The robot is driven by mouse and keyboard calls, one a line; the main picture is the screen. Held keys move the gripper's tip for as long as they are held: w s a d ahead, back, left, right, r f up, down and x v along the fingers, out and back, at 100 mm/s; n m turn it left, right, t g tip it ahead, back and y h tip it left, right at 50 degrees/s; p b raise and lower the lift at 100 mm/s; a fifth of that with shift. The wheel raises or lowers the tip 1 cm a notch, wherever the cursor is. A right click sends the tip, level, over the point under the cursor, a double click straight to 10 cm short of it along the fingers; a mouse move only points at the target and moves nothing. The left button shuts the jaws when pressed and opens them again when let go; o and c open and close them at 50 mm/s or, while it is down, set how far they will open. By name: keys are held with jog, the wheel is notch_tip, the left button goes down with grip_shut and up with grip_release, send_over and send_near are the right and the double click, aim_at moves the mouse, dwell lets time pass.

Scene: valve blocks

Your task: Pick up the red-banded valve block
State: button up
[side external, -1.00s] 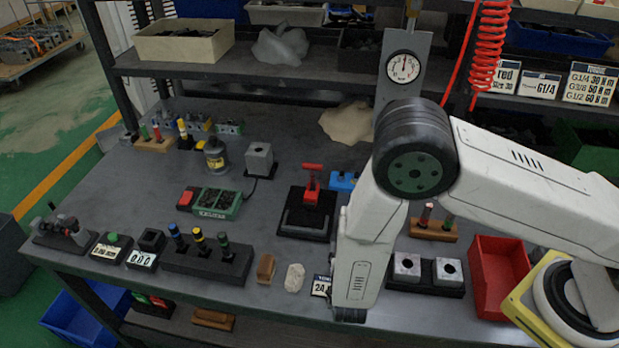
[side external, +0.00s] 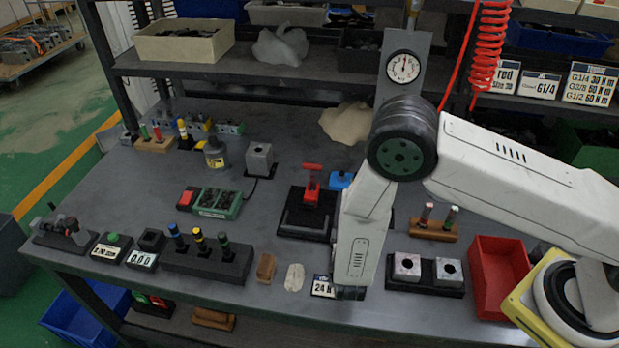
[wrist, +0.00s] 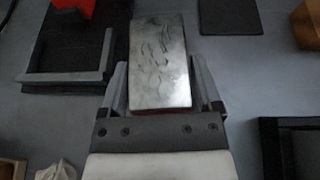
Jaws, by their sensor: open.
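In the wrist view a bright metal block (wrist: 160,60) with a scuffed, flat top lies between the fingers of my gripper (wrist: 158,68). A strip of red shows along its lower edge, which fits the red-banded valve block. The fingers are open, one on each side of the block. I cannot tell whether either finger touches it, or how high the fingers are. In the side external view my arm hides the block and the fingers.
A black fixture with a red toggle clamp (side external: 312,182) stands left of my arm. To the right are a black tray with two metal blocks (side external: 407,266) and a red bin (side external: 500,275). A dark pad (wrist: 229,14) lies beyond the block.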

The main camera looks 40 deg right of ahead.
dwell(0.4)
grip_shut()
jog(key=shift+r, duration=0.15)
jog(key=shift+r, duration=0.7)
jog(key=s+d+r, duration=0.2)
jog(key=s+r, duration=0.9)
jog(key=s, duration=0.2)
jog(key=shift+s+d+r, duration=0.2)
jog(key=shift+s+d, duration=0.05)
jog(key=shift+s, duration=0.1)
